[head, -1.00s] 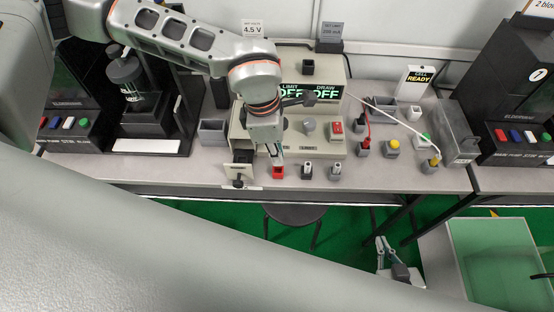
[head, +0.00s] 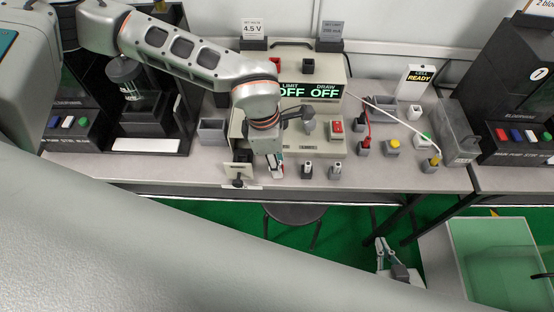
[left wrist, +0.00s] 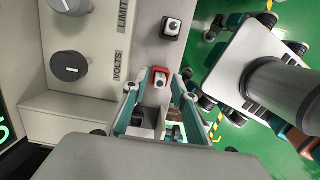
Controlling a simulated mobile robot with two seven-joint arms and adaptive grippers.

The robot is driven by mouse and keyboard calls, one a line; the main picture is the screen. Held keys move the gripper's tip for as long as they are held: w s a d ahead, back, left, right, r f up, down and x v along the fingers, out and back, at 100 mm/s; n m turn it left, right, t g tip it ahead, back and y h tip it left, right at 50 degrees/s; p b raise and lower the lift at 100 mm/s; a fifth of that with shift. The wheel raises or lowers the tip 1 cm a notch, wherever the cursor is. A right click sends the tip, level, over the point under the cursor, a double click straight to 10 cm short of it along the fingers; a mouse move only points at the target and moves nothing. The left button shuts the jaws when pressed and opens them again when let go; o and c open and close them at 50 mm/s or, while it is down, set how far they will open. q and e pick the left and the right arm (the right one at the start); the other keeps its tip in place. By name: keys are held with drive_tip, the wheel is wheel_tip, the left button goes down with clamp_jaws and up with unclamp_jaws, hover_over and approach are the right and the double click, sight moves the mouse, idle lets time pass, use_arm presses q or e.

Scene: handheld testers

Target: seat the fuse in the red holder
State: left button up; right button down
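The red holder (left wrist: 160,76) shows between and just beyond my left fingertips in the left wrist view, with a pale part at its middle. In the head view my left gripper (head: 277,166) covers most of it. My left gripper (left wrist: 154,90) has its teal fingers apart, with a gap to each side of the red holder. I cannot make out a fuse in its grasp. Grey posts with white tops, one (head: 307,169) and another (head: 335,172), stand right of the red holder; I cannot tell if they hold fuses. My right gripper (head: 383,243) hangs below the bench front; its opening is unclear.
A beige supply unit (head: 310,90) with OFF displays and knobs (left wrist: 69,66) stands behind the holder.

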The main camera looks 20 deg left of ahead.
use_arm(q)
wheel_tip(320, 180, up, 12)
drive_tip(key=a, duration=0.1)
drive_tip(key=shift+s+a, duration=0.25)
drive_tip(key=shift+a, duration=0.1)
idle(0.6)
